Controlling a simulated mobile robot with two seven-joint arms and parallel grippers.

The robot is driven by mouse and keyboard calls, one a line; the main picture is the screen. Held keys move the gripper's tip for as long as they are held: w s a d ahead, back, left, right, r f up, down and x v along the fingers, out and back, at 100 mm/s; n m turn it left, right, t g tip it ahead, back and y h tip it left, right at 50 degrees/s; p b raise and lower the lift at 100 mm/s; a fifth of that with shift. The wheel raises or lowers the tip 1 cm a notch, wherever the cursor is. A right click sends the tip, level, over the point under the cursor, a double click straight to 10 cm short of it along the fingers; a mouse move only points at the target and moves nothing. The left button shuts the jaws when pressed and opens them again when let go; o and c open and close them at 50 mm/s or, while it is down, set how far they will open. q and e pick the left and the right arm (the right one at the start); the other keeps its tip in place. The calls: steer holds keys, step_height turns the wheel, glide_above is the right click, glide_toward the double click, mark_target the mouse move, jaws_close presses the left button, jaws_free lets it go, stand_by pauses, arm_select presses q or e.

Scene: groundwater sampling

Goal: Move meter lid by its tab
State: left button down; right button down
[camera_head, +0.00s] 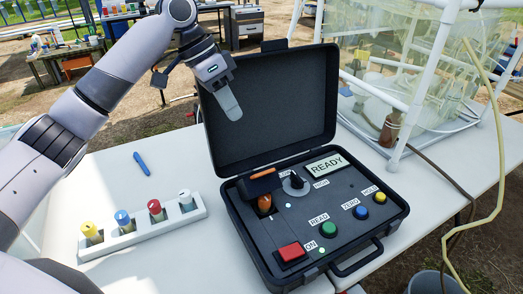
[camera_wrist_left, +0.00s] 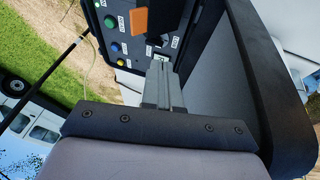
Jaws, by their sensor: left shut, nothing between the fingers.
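The meter is a black case (camera_head: 375,228), open on the white table, with its big case lid (camera_head: 262,110) standing up at the back. On its panel a small black meter lid with an orange tab (camera_head: 262,173) stands raised behind a brown vial (camera_head: 265,203). The orange tab also shows in the left wrist view (camera_wrist_left: 139,20). My left gripper (camera_head: 232,108) is shut and empty, in front of the case lid and above the small lid, apart from the tab. Its closed fingers (camera_wrist_left: 162,85) point toward the panel in the left wrist view. My right gripper is not in view.
The panel has a READY display (camera_head: 325,166), a black knob (camera_head: 297,178), a red switch (camera_head: 290,252) and several coloured buttons. A white rack (camera_head: 143,232) of capped vials and a blue pen (camera_head: 141,163) lie left.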

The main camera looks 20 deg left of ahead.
arm_select(q)
step_height(320, 180, up, 2)
glide_above(260, 184)
steer(key=w+a, duration=0.2)
steer(key=shift+m+g, duration=0.3)
steer(key=shift+g, duration=0.1)
step_height(260, 184, down, 10)
steer(key=shift+d+f+b, duration=0.1)
steer(key=shift+b, duration=0.2)
steer(key=shift+s+d+f, duration=0.35)
steer(key=shift+d+f, duration=0.05)
steer(key=shift+f, duration=0.05)
